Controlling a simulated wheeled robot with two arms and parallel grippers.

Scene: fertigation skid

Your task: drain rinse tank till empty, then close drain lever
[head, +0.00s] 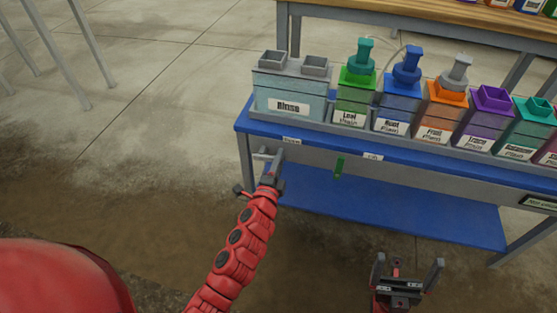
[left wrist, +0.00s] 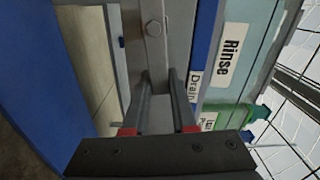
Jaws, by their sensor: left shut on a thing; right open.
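The rinse tank (head: 290,95), a pale teal box labelled "Rinse", stands at the left end of the blue-topped skid. Its side and label also show in the left wrist view (left wrist: 236,55). I cannot tell its liquid level. A "Drain" label (left wrist: 195,84) is on the blue edge below it. My left gripper (head: 274,160) is at the skid's front, below the tank, shut on the grey drain lever (left wrist: 158,78), which lies between its fingers below a bolt head. The fingers partly hide the lever. My right gripper (head: 409,264) is open and empty, low in front of the skid.
Several coloured containers (head: 402,100) stand right of the tank, some with pump tops. The blue lower shelf (head: 400,207) is bare. A wooden bench (head: 440,18) stands behind.

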